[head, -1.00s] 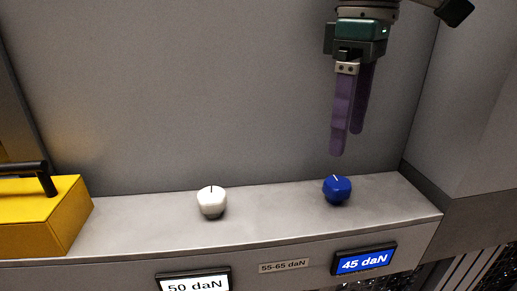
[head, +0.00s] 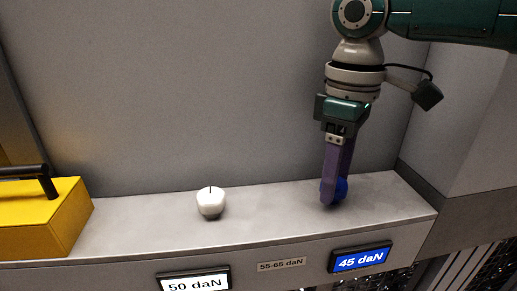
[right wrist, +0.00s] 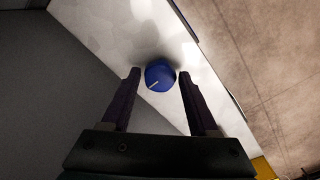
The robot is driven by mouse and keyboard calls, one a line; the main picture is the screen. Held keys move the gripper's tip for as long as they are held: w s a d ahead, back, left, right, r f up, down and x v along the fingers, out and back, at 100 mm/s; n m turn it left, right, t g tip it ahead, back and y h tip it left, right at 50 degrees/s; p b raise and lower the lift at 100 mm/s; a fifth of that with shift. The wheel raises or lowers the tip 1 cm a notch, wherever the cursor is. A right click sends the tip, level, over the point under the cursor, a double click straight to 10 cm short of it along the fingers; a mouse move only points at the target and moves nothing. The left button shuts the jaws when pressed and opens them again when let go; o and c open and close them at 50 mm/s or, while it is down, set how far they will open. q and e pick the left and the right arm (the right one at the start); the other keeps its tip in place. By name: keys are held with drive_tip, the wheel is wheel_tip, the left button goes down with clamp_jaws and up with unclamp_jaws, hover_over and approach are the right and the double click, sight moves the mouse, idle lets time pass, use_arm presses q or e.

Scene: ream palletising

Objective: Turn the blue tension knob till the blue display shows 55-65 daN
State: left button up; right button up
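The blue tension knob (head: 342,188) stands on the grey ledge, partly hidden behind the fingers in the head view. My right gripper (head: 331,200) points down at it. In the right wrist view the knob (right wrist: 160,76) lies between the two fingertips of my right gripper (right wrist: 158,75), with a narrow gap at its sides, so the fingers are open around it. Its white pointer mark faces lower left there. The blue display (head: 361,258) reads 45 daN. My left gripper is not in view.
A white knob (head: 211,203) stands on the ledge (head: 270,205) to the left, above a white display (head: 194,282) reading 50 daN. A label (head: 281,265) reads 55-65 daN. A yellow block with a black handle (head: 50,220) sits at far left. A grey wall rises behind.

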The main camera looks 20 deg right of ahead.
clamp_jaws()
drive_tip(key=shift+r+m+p, duration=0.2)
drive_tip(key=shift+m+p, duration=0.2)
drive_tip(key=shift+p, duration=0.4)
drive_tip(key=m+p, duration=0.3)
drive_tip(key=p, duration=0.2)
drive_tip(key=shift+s+a+r+m, duration=0.1)
drive_tip(key=shift+m, duration=0.3)
drive_tip(key=m+p, duration=0.2)
drive_tip(key=m, duration=0.1)
drive_tip(key=shift+p, duration=0.3)
drive_tip(key=shift+f+m+p, duration=0.2)
drive_tip(key=shift+m+p, duration=0.35)
drive_tip(key=shift+m, duration=0.45)
drive_tip(key=shift+o, duration=2)
unclamp_jaws()
